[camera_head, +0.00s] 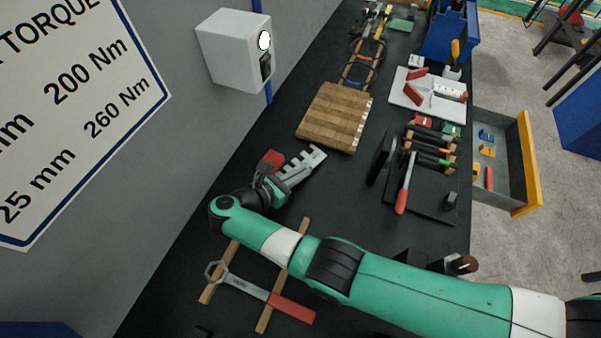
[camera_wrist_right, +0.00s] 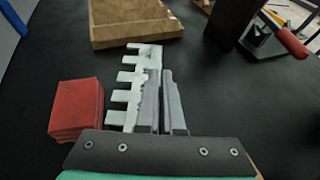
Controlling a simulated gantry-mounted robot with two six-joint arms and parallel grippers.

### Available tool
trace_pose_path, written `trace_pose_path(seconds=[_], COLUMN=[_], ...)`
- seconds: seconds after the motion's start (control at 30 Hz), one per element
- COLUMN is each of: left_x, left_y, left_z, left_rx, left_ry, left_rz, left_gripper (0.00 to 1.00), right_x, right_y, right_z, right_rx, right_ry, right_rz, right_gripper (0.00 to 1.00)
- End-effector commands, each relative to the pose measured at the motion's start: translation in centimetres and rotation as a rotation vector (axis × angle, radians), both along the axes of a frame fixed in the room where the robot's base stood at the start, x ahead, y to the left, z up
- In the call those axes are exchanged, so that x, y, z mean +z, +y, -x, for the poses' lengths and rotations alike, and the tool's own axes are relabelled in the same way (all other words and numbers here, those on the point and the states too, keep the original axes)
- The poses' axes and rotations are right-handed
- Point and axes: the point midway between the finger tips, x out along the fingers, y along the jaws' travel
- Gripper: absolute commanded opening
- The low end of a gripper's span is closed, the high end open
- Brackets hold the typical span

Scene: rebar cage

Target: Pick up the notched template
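The notched template (camera_head: 305,163) is a pale grey plate with square teeth along one side, on the black bench near the wall. In the right wrist view the notched template (camera_wrist_right: 125,85) runs up past my fingers, its teeth pointing left. My right gripper (camera_head: 288,180) is right at the template. In the wrist view the two grey fingers of the right gripper (camera_wrist_right: 162,75) are close together, the left one overlapping the template's plain side. Whether they clamp the plate is unclear. My left gripper is not in view.
A red block (camera_wrist_right: 75,108) sits just left of the template. A wooden block (camera_head: 335,118) lies beyond it. A red-handled wrench (camera_head: 290,306) rests on two wooden strips in front. Tools (camera_head: 405,185) and an open drawer (camera_head: 525,165) are at right.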

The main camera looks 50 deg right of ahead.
Motion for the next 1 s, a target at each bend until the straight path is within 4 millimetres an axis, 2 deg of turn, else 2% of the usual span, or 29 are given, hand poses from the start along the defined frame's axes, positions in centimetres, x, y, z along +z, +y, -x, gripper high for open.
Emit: trace_pose_path(seconds=[0.07,0.2,0.3,0.5,0.6,0.8,1.0], left_x=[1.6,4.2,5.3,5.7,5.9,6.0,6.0], left_y=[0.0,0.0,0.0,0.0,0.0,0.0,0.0], left_z=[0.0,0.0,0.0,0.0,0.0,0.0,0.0], left_rx=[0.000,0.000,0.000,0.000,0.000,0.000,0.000], left_ry=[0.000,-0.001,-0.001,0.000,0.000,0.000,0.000], left_rz=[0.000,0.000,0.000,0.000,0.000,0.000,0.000], left_gripper=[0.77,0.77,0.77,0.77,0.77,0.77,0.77], right_x=[2.2,5.9,8.5,10.3,11.0,11.6,11.6], right_y=[0.0,-3.0,-5.3,-10.8,-12.5,-14.0,-14.0], right_z=[0.0,0.3,0.5,0.9,1.0,1.0,1.0], right_rx=[-0.001,-0.006,-0.005,-0.005,-0.003,0.000,0.000], right_ry=[-0.004,-0.006,-0.008,-0.003,-0.002,-0.001,-0.001], right_rz=[0.000,-0.001,0.000,0.000,0.001,0.001,0.001], right_gripper=[0.00,0.00,0.00,0.00,0.00,0.00,0.00])
